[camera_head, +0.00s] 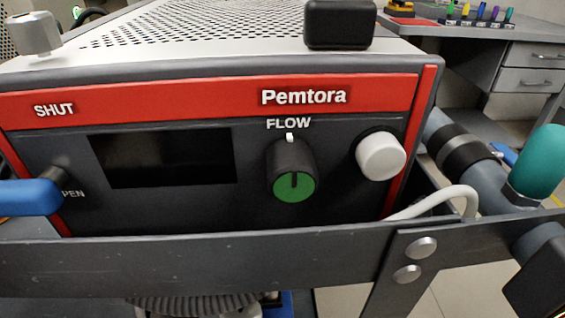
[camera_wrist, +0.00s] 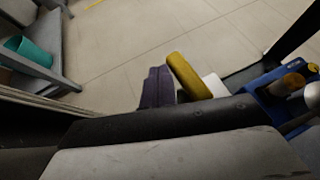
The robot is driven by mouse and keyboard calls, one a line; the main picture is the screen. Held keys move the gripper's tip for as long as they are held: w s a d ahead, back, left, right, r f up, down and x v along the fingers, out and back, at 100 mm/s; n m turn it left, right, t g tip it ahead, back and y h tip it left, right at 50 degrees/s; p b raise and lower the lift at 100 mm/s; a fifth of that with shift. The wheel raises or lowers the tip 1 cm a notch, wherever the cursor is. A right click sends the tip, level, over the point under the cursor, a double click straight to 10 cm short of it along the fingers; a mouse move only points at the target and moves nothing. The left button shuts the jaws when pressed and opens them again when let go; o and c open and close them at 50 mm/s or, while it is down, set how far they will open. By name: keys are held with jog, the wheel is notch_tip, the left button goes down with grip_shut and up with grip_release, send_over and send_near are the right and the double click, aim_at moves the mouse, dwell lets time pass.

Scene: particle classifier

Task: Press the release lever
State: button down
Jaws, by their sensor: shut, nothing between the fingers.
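A blue lever handle (camera_head: 28,197) sticks in from the left edge of the head view, at the OPEN label on the front of the Pemtora unit (camera_head: 340,92); the SHUT label is above it. A teal handle (camera_head: 541,160) stands upright on a grey pipe at the right. No label shows which is the release lever. My gripper (camera_wrist: 166,64) shows in the wrist view as a purple and a yellow finger, side by side, shut and empty. Neither handle is clearly seen there, so their distance from the fingers cannot be told.
A dark grey rail (camera_head: 200,268) crosses in front of the unit. The front panel has a green-faced FLOW knob (camera_head: 292,172) and a white knob (camera_head: 381,157). A workbench (camera_head: 500,38) stands behind at right. Bare tiled floor (camera_wrist: 200,30) lies beyond my fingers.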

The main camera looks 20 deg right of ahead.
jog(key=p+v, duration=0.3)
jog(key=v, duration=1.1)
jog(key=shift+s, duration=0.1)
